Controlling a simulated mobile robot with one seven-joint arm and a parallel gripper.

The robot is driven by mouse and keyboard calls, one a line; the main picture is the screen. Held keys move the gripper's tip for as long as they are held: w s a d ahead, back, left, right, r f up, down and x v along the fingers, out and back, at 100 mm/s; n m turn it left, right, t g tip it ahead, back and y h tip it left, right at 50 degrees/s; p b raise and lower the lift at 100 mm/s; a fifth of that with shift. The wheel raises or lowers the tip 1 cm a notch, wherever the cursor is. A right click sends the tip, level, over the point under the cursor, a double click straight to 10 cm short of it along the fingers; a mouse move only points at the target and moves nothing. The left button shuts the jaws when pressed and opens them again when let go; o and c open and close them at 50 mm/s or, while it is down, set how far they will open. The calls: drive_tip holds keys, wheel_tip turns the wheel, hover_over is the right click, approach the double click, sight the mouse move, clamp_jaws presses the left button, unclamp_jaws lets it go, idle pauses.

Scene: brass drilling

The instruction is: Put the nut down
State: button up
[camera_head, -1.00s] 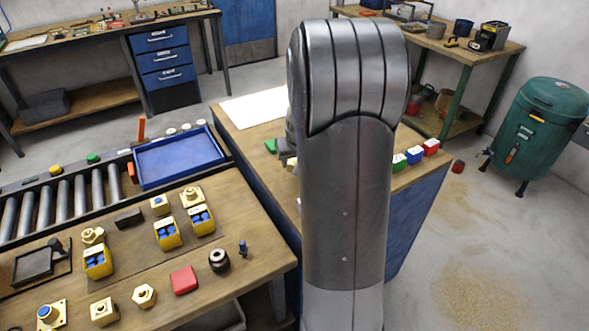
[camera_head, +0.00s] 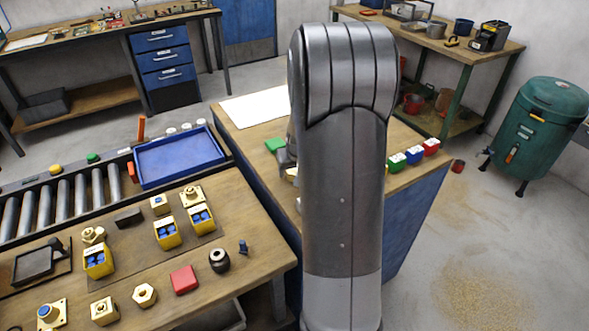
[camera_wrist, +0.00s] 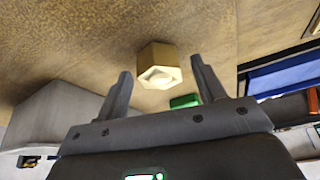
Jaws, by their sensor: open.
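The brass hex nut (camera_wrist: 159,66) shows in the wrist view against the brown wooden top, with its round hole facing the camera. My gripper (camera_wrist: 160,72) is open, with one finger on each side of the nut in the picture and a visible gap on both sides. The nut appears to rest on the wood and is not gripped. In the head view my gripper (camera_head: 284,160) is mostly hidden behind my arm, over the blue-sided bench (camera_head: 408,215). A small yellowish piece shows beside it there; I cannot tell whether it is the nut.
A green block (camera_head: 275,145) lies close to my gripper; a green block (camera_wrist: 184,101) also shows in the wrist view. Small green, blue and red bins (camera_head: 414,154) stand right of my arm.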

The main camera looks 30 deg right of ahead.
drive_tip(key=v, duration=1.1)
drive_tip(key=s+a+r+n, duration=0.2)
drive_tip(key=s+a+r, duration=0.75)
drive_tip(key=a, duration=0.35)
drive_tip(key=s+a+n+t+y, duration=0.1)
drive_tip(key=s+a, duration=0.6)
drive_tip(key=s, duration=0.5)
drive_tip(key=shift+s+a+r, duration=0.2)
drive_tip(key=shift+s+a, duration=0.15)
drive_tip(key=shift+s, duration=0.05)
